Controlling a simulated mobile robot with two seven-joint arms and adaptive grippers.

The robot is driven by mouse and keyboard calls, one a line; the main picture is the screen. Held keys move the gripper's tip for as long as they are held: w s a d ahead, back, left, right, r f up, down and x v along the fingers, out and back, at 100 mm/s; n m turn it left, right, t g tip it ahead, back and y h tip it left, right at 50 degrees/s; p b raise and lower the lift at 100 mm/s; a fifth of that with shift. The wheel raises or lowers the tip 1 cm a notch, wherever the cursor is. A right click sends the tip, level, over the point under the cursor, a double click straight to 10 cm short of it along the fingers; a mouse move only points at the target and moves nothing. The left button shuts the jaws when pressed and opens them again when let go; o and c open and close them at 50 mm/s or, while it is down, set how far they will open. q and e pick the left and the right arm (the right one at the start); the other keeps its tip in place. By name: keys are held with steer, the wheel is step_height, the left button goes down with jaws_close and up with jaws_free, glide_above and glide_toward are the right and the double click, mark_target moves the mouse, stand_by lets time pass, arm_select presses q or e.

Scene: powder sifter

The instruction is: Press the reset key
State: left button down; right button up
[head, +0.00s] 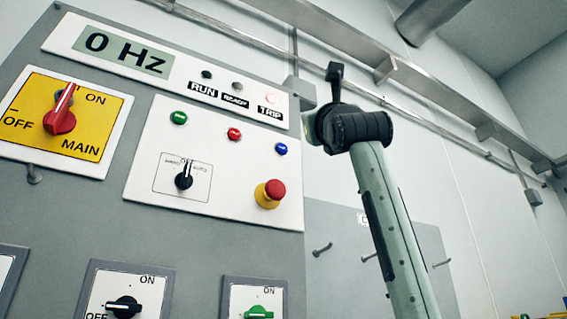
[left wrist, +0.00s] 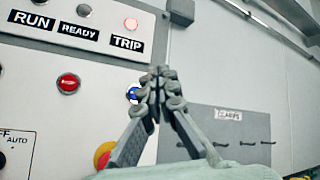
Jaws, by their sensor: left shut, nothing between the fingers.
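A blue push button (head: 281,148) sits at the right of a row on the white control plate, with a red button (head: 234,134) and a green button (head: 178,118) to its left. No reset lettering is legible. My left gripper (left wrist: 158,80) is shut and empty in the left wrist view. Its fingers overlap the right side of the blue button (left wrist: 133,94) there; I cannot tell whether they touch it. In the head view my arm (head: 385,220) rises right of the panel, its fingers hard to make out. My right gripper is not in view.
A red emergency-stop knob (head: 271,193) on a yellow base protrudes below the blue button. A black selector (head: 184,177) is to its left. The display (head: 124,53) reads 0 Hz; the TRIP lamp (left wrist: 131,24) glows pinkish. Hooks (head: 322,249) stick out right of the panel.

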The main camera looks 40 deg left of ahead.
mark_target(282, 149)
arm_select(q)
steer(key=w+a, duration=0.1)
steer(key=a, duration=0.1)
steer(key=w+a, duration=0.1)
steer(key=a, duration=0.2)
steer(key=w+a, duration=0.1)
steer(key=a, duration=0.2)
steer(key=shift+w+a, duration=0.1)
steer(key=shift+w, duration=0.15)
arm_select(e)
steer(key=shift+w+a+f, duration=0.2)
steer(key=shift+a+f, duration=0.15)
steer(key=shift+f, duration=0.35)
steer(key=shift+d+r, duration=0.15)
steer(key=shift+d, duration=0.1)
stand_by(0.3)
arm_select(q)
steer(key=shift+w+a+p, duration=0.2)
steer(key=shift+a+p, duration=0.1)
steer(key=shift+a, duration=0.1)
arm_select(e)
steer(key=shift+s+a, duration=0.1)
arm_select(q)
steer(key=shift+a, duration=0.15)
